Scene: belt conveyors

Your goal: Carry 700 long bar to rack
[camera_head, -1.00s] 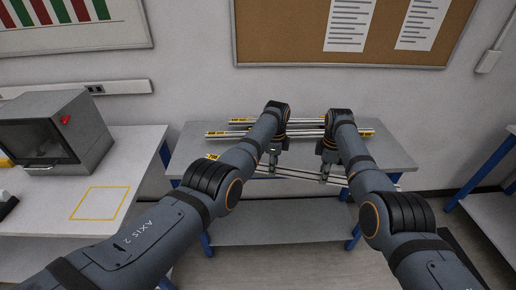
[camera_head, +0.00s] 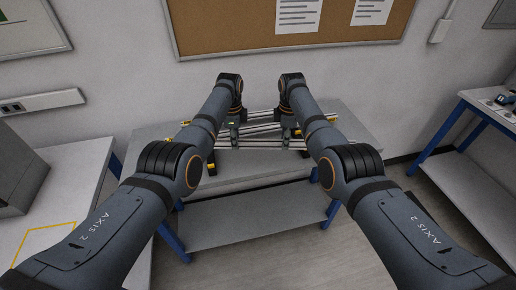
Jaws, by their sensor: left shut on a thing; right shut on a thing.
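A long silver bar (camera_head: 262,144) spans between my two grippers above the grey bench, roughly level in the camera_head view. My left gripper (camera_head: 234,142) is shut on its left part. My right gripper (camera_head: 289,142) is shut on its right part. Other long silver bars (camera_head: 262,127) lie just behind it, with yellow marks near their ends. My forearms hide parts of the bars, and what supports them is hard to make out. I cannot tell whether the held bar touches anything below.
The grey bench (camera_head: 350,126) has blue legs and a lower shelf (camera_head: 250,215). A white table (camera_head: 85,165) with a grey box (camera_head: 18,170) stands at left. Another table (camera_head: 490,120) stands at right. A corkboard (camera_head: 230,25) hangs behind. Floor is open between the bench and right table.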

